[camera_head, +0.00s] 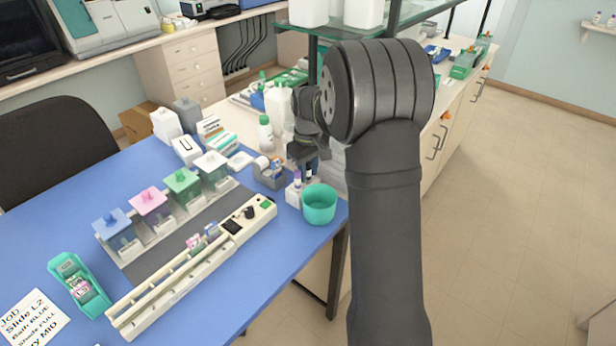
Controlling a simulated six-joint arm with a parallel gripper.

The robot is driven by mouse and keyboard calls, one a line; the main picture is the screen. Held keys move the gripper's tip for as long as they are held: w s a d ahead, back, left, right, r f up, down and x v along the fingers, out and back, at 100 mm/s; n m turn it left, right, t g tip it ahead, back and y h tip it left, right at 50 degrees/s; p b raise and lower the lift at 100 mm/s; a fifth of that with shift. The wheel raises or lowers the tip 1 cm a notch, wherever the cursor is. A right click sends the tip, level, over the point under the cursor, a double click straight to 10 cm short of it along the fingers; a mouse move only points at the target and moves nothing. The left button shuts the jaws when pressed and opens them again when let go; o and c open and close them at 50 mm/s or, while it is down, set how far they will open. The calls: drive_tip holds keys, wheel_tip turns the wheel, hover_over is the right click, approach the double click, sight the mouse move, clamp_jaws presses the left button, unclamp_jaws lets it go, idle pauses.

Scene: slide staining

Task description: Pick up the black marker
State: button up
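My gripper (308,163) points down over a small white holder (293,196) near the right edge of the blue table. Pens stand upright in the holder, one of them with a purple-blue top (297,177). A dark, thin upright shape, likely the black marker (309,174), shows right under my fingertips. It is too small to tell whether the fingers touch it. My gripper and wrist partly hide this spot, and I cannot tell whether the fingers are open or shut.
A teal cup (320,205) stands just right of the holder. A tape dispenser (269,173) is close on its left. White bottles (277,105) stand behind. A staining rack with blue, pink, green and white lidded jars (182,183) and a long cream device (190,265) lie to the left.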

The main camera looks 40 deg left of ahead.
clamp_jaws()
wheel_tip(320, 180, up, 9)
drive_tip(key=shift+a+f, duration=0.1)
drive_tip(key=s+a+r, duration=0.4)
drive_tip(key=a, duration=0.4)
drive_tip(key=shift+s+a+r, duration=0.25)
drive_tip(key=shift+a+r, duration=0.05)
